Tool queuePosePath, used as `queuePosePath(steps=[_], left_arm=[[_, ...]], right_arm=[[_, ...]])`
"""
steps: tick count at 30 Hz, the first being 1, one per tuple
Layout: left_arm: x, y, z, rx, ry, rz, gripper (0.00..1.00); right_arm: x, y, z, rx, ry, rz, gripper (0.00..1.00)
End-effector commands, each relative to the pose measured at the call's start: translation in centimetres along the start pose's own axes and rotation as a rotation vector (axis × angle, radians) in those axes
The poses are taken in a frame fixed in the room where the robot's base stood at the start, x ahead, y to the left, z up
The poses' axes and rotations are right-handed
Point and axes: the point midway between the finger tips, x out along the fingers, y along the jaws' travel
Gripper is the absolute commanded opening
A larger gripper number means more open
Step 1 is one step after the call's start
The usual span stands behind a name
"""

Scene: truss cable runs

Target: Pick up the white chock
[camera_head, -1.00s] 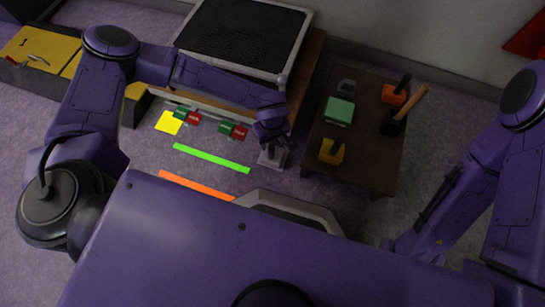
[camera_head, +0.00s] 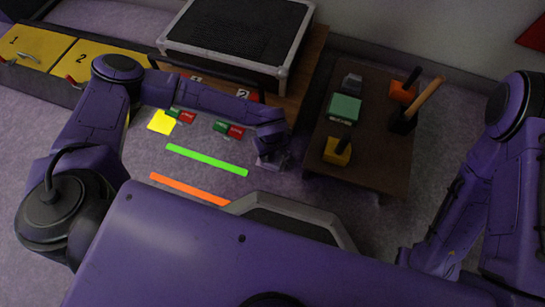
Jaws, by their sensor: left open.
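I cannot make out a clearly white chock. My left gripper (camera_head: 271,162) is open, low over the floor just left of the table and well short of the grey piece. No object shows between its fingers, though they are small and dim. My right arm comes in at the right edge, and its gripper is out of sight.
On the table are a green box (camera_head: 344,108), a yellow block (camera_head: 337,151), an orange block (camera_head: 403,91) and a wooden handle (camera_head: 430,95) in a black holder. A black-topped case (camera_head: 235,35) stands behind. Green (camera_head: 207,160) and orange (camera_head: 189,189) strips mark the floor.

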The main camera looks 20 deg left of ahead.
Motion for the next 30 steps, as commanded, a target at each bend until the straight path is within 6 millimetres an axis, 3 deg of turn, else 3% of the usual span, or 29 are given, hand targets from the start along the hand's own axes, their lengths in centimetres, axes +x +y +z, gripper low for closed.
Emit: queuePosePath(steps=[2,6,7,30], left_arm=[[-0.04,-0.01,-0.01,0.0,0.0,0.0,0.51],[-0.04,-0.01,-0.02,-0.001,0.0,0.0,0.06],[-0.04,-0.01,-0.02,-0.001,0.0,0.0,0.0],[-0.03,-0.03,-0.03,-0.001,0.0,-0.001,0.0]], right_arm=[[-0.05,0.0,0.0,0.0,0.0,0.0,0.43],[-0.05,0.0,0.01,0.001,-0.001,0.0,0.43],[-0.05,0.0,0.01,0.001,-0.001,0.0,0.43],[-0.05,-0.01,0.03,0.002,-0.002,0.0,0.43]])
